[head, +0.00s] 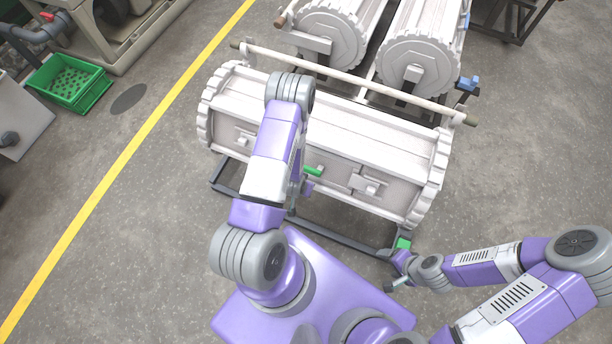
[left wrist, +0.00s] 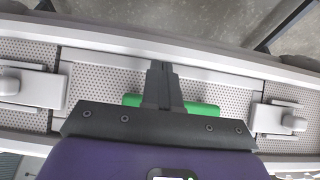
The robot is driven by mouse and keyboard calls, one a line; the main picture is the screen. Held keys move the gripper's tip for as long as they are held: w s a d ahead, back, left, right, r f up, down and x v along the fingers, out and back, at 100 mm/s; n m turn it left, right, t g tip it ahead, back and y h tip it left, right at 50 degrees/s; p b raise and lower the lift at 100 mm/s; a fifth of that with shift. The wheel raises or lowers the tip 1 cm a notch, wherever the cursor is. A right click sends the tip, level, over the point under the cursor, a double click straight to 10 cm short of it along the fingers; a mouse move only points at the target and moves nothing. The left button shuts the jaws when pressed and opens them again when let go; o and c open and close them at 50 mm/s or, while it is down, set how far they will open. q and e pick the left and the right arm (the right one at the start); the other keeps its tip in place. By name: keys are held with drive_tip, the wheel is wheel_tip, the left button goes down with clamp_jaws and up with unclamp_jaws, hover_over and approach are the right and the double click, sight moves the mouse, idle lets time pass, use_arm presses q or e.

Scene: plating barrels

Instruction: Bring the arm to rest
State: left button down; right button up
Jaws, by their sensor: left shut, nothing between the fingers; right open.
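My left arm (head: 270,150) is raised and bent over the near white barrel (head: 370,140). In the head view its gripper is mostly hidden behind my arm. In the left wrist view the left gripper (left wrist: 163,75) is shut and empty, in front of the barrel's perforated panel. A green handle (left wrist: 203,108) shows on both sides of the fingers; whether they touch it cannot be told. The green handle (head: 312,171) also shows in the head view. My right gripper (head: 392,284) is open and low at the right, near the barrel frame's front corner.
Two more white barrels (head: 330,38) stand behind, with a long rod (head: 345,80) in front of them. A dark frame (head: 340,238) runs under the near barrel. A green crate (head: 68,82) is at the far left. The floor beside the yellow line (head: 120,165) is clear.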

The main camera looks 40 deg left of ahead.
wheel_tip(320, 180, up, 6)
drive_tip(key=p, duration=0.6)
drive_tip(key=shift+r, duration=0.25)
use_arm(q)
drive_tip(key=s+d+r+g+h, duration=0.2)
drive_tip(key=s+d+r, duration=0.1)
drive_tip(key=d+r, duration=0.4)
drive_tip(key=s+d+r+g+h, duration=0.2)
drive_tip(key=d+r, duration=0.5)
drive_tip(key=d, duration=0.4)
drive_tip(key=shift+s+d+r+h, duration=0.15)
drive_tip(key=shift+s+d+h, duration=0.25)
drive_tip(key=shift+s+h, duration=0.45)
